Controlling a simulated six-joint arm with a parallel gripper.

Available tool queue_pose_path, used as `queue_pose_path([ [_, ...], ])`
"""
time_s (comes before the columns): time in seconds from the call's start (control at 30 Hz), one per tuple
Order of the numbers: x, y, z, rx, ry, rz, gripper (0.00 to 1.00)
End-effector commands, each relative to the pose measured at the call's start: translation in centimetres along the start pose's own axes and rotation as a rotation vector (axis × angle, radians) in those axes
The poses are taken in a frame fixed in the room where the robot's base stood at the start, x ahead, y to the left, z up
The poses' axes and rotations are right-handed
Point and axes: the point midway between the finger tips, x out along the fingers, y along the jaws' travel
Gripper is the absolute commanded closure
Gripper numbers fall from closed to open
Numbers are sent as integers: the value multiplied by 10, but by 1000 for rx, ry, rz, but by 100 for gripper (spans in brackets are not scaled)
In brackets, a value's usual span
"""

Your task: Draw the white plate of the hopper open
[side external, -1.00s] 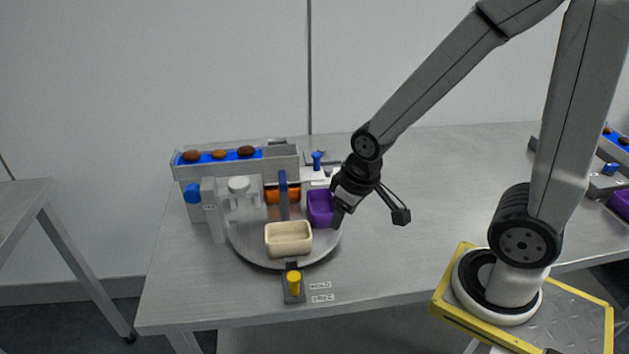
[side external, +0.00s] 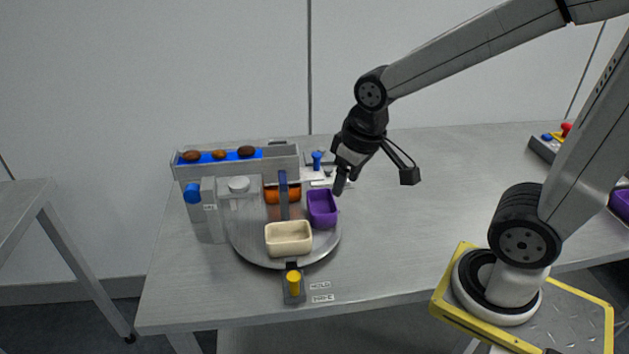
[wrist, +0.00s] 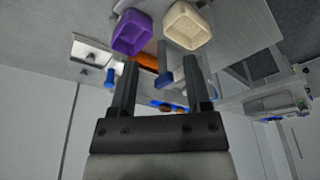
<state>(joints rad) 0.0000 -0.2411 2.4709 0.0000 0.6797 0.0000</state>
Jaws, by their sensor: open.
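The hopper (side external: 240,172) is a long grey box at the left back of the table. The white plate (side external: 313,174) sticks out at its right end, with a blue knob (side external: 317,158) standing on it. In the wrist view the plate (wrist: 90,52) shows left of the fingers, with the blue knob (wrist: 110,76) near its edge. My gripper (side external: 340,186) is open and empty, pointing down to the right of the plate and apart from the knob. My gripper (wrist: 159,62) shows both fingers spread in the wrist view. Part of the plate is hidden behind the gripper.
Three brown dates lie on the hopper's blue channel (side external: 220,156). In front, a round grey turntable (side external: 262,255) carries a purple bin (side external: 322,207), a cream bin (side external: 288,238) and an orange bin (side external: 272,194). A yellow knob (side external: 293,282) stands at the front. The table's right middle is clear.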

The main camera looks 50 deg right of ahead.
Motion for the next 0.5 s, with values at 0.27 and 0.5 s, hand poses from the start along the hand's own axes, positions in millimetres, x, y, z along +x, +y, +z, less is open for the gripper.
queue_pose_path([
  [0.27,-22,1,-8,7,-4,1,38],
  [0.5,-22,9,-25,49,-23,7,38],
])
